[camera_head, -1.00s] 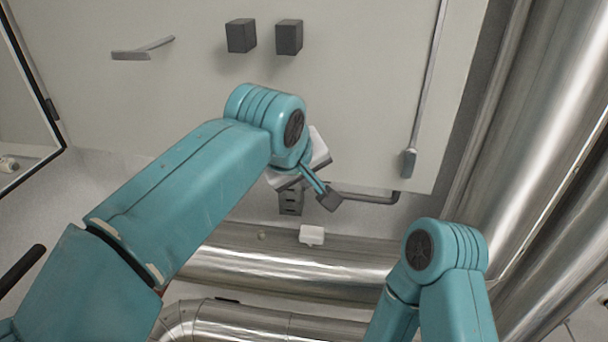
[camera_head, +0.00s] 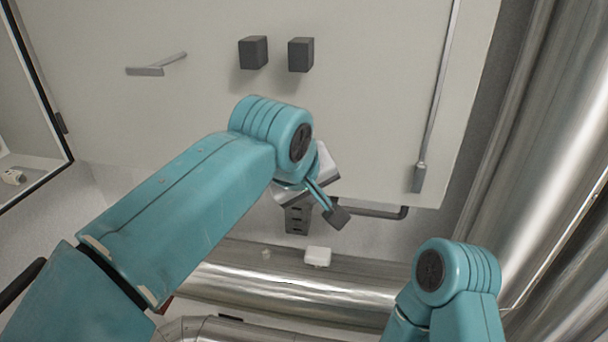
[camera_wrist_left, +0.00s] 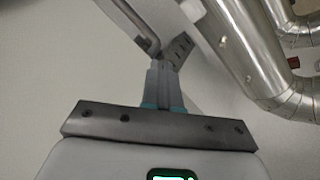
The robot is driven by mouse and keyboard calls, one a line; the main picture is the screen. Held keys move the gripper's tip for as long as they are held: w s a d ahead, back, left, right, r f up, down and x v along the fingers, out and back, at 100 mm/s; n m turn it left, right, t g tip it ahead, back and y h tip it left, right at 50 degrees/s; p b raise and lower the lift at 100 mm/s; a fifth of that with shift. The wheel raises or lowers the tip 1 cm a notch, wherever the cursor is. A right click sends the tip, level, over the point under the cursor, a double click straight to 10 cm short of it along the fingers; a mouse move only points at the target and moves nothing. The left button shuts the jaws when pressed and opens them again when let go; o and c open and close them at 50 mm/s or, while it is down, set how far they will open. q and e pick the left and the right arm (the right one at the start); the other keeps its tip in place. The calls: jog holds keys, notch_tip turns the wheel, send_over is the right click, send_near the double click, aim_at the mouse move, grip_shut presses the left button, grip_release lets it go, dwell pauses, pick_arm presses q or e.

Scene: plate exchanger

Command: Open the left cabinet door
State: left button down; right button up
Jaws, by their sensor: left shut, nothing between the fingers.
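The pale cabinet front (camera_head: 380,110) fills the upper middle of the head view; I cannot make out which part is the left door. It carries a grey lever handle (camera_head: 157,66) at left, two dark blocks (camera_head: 253,52) (camera_head: 301,54) near the top, and a long grey rod handle (camera_head: 420,177) at right. My left gripper (camera_head: 337,216) is shut and empty, low in front of the cabinet's bottom edge, well below the lever handle and blocks. In the left wrist view its fingers (camera_wrist_left: 163,84) are together. My right arm is at lower right; its gripper is out of sight.
A dark bent bar (camera_head: 375,212) and a slotted grey block (camera_head: 297,219) are close to my left gripper. Shiny pipes (camera_head: 300,288) run below, and large ones (camera_head: 540,130) stand at right. A black-framed panel (camera_head: 40,90) is at far left. A small white box (camera_head: 317,256) lies below.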

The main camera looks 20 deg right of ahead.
pick_arm(q)
jog(key=v, duration=1.4)
jog(key=w+a+f+m+g+b, duration=0.1)
jog(key=w+f, duration=0.4)
jog(key=f, duration=0.8)
jog(key=w+a+f+g+b, duration=0.1)
jog(key=w+f, duration=0.3)
jog(key=f, duration=0.9)
jog(key=a+f+g+b, duration=0.1)
jog(key=a+f, duration=0.4)
jog(key=f, duration=0.8)
jog(key=s+a+f+g+b, duration=0.1)
jog(key=s+a+f, duration=0.3)
jog(key=f, duration=0.5)
jog(key=s+a+f+b, duration=0.1)
jog(key=s+a+f, duration=0.3)
jog(key=f, duration=0.5)
jog(key=s+a+f, duration=0.2)
jog(key=s+f, duration=0.3)
jog(key=s, duration=0.3)
jog(key=s+a+f+n+g+b, duration=0.1)
jog(key=s+a+f, duration=0.2)
jog(key=s, duration=0.6)
jog(key=shift+s+a+f+n+y, duration=0.2)
jog(key=shift+a+f+n+y, duration=0.15)
jog(key=shift+f, duration=0.65)
jog(key=shift+s+r, duration=0.1)
jog(key=shift+s, duration=0.05)
